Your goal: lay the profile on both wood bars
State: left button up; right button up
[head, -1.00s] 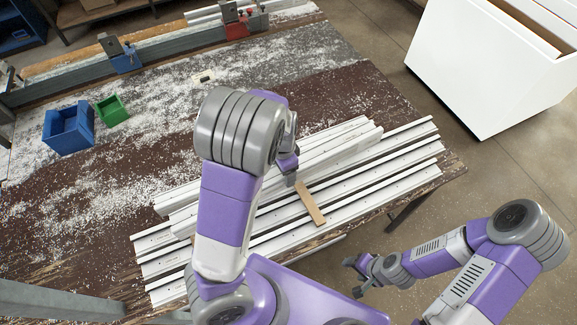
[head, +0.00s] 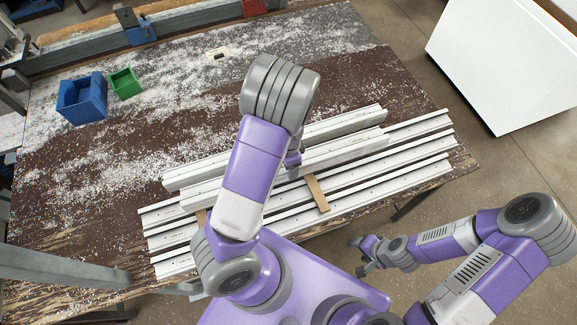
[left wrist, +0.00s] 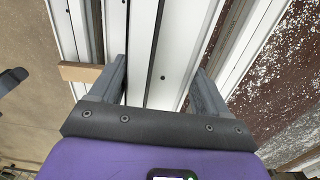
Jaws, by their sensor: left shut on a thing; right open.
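A long white profile (head: 345,150) lies lengthwise across the back ends of two wood bars. The right wood bar (head: 317,194) shows in front of it; only a small piece of the left wood bar (head: 201,216) shows beside my arm. My left gripper (head: 293,168), partly hidden behind its arm, is shut on the profile. In the left wrist view the profile (left wrist: 150,60) runs between both fingers, with a wood bar (left wrist: 80,72) beside the left finger. I cannot tell whether the profile touches the bars. My right gripper (head: 364,256) is open and empty, off the table's front edge.
Another white profile (head: 345,122) lies just behind the held one. Several white rails (head: 400,155) lie under the bars. A blue bin (head: 82,98) and green bin (head: 124,82) stand at back left. A white cabinet (head: 500,65) stands right of the table.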

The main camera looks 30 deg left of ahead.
pick_arm(q)
jog(key=shift+w+f, duration=0.1)
jog(key=shift+f, duration=1.15)
jog(key=shift+b, duration=0.3)
jog(key=o, duration=1.7)
jog(key=shift+f, duration=0.1)
jog(key=shift+o, duration=0.2)
notch_tip(320, 180, up, 12)
jog(key=p, duration=0.3)
